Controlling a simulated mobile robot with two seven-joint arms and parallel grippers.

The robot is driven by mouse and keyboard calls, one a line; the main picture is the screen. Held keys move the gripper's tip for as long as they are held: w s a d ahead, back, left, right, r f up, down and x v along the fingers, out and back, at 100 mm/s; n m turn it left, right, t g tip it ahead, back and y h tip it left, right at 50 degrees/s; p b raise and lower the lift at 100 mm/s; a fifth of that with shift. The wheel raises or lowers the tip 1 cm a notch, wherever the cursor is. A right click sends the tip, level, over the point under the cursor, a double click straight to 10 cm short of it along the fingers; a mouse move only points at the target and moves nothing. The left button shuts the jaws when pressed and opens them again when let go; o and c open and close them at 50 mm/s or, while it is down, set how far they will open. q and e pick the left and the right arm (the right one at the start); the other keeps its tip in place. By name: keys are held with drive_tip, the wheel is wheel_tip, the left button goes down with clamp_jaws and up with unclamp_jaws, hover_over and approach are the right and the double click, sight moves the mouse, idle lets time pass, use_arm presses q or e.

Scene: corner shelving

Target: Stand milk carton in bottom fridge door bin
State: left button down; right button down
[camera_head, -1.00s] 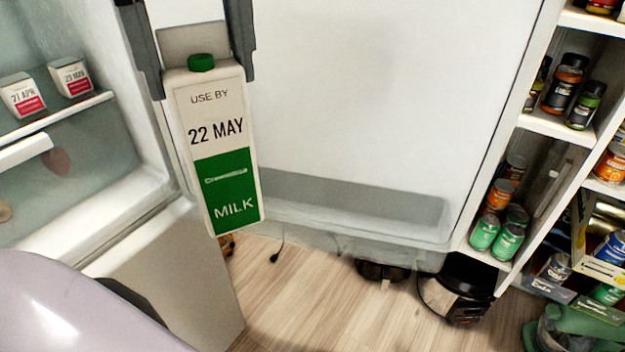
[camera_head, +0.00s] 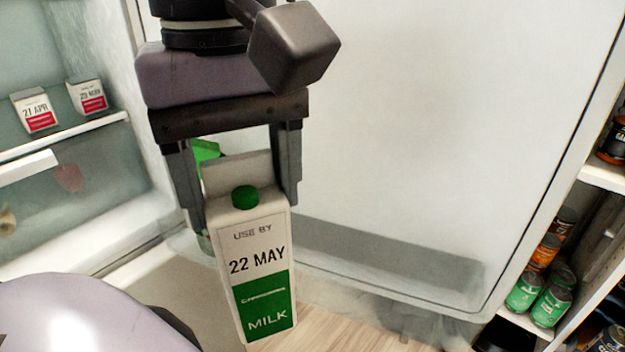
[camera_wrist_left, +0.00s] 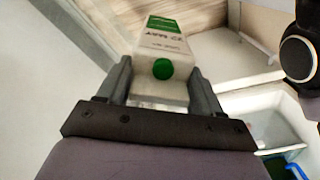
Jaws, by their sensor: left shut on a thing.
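The milk carton (camera_head: 262,262) is white and green with a green cap and reads "22 MAY". My left gripper (camera_head: 241,196) is shut on its top and holds it upright, hanging in front of the open fridge door. The left wrist view also shows the carton (camera_wrist_left: 165,45) between the fingers (camera_wrist_left: 160,85). The bottom door bin (camera_head: 385,262) is a translucent trough low on the white door, to the right of and behind the carton. The part of the bin behind the carton is hidden. My right gripper is not in view.
Two small cartons (camera_head: 36,112) with red labels stand on a fridge shelf (camera_head: 70,143) at left. Shelving with jars and cans (camera_head: 550,303) stands at right beyond the door edge. Wooden floor (camera_head: 345,333) shows below.

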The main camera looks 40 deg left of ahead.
use_arm(q)
drive_tip(key=w+a+p, duration=0.1)
drive_tip(key=w+a, duration=0.2)
drive_tip(key=w, duration=0.9)
wheel_tip(320, 180, down, 7)
drive_tip(key=shift+w+r+b, duration=0.1)
drive_tip(key=shift+b, duration=0.4)
drive_tip(key=shift+f, duration=0.2)
drive_tip(key=shift+c, duration=0.8)
unclamp_jaws()
